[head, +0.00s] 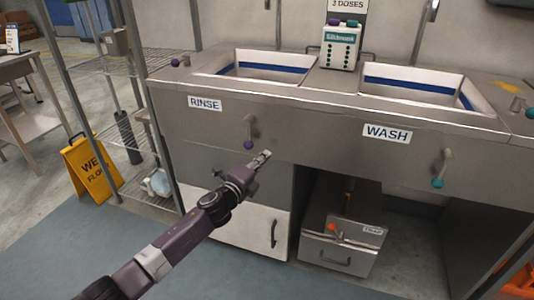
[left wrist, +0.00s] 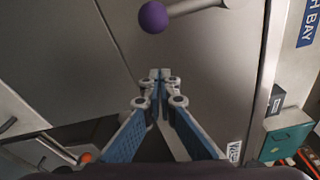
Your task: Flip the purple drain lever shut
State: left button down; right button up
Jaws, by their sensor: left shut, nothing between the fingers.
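The purple drain lever has a round purple knob (head: 248,145) at the lower end of a grey rod that hangs down the front of the rinse basin, right of the RINSE sign (head: 205,104). In the left wrist view the purple knob (left wrist: 153,17) is at the top, with its rod running right. My left gripper (head: 265,155) is shut and empty, just right of and slightly below the knob in the head view. In the left wrist view its closed fingertips (left wrist: 160,76) point toward the knob, with a gap between. My right gripper is not in view.
A teal-knobbed lever (head: 438,183) hangs under the WASH sign (head: 387,134). A grease-trap box (head: 340,258) with an orange-knobbed handle stands below the counter. A yellow wet-floor sign (head: 91,170) and a wire shelf (head: 130,138) stand at left.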

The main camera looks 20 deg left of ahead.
pick_arm(q)
jog(key=s+a, duration=0.2)
jog(key=s, duration=0.6)
jog(key=shift+p, duration=0.45)
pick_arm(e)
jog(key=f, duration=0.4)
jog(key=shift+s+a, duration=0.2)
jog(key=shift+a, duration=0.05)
pick_arm(q)
jog(key=shift+r, duration=0.1)
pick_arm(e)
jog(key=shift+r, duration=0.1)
